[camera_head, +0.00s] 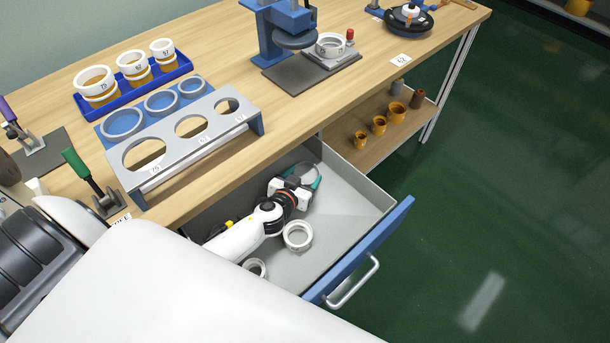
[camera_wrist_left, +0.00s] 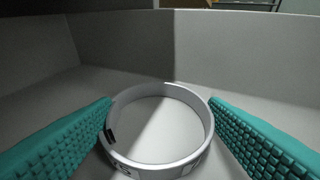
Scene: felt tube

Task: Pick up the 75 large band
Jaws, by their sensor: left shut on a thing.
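The large pale grey band (camera_head: 308,171) lies in the open drawer (camera_head: 345,200), near its back wall, partly hidden by my left gripper. My left gripper (camera_head: 301,174) reaches down into the drawer and is shut on this band. In the left wrist view the band (camera_wrist_left: 155,167) sits between the two teal fingers, which meet its outer sides; dark marks on its near side are partly cut off. It appears to be on or just above the drawer floor; I cannot tell which. My right gripper is not in view.
Two smaller white bands (camera_head: 298,236) (camera_head: 256,268) lie nearer in the drawer. Above it, the workbench holds a grey rack with holes (camera_head: 190,145), a blue tray of cups (camera_head: 133,88) and a blue press (camera_head: 272,40). The drawer's right part is clear.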

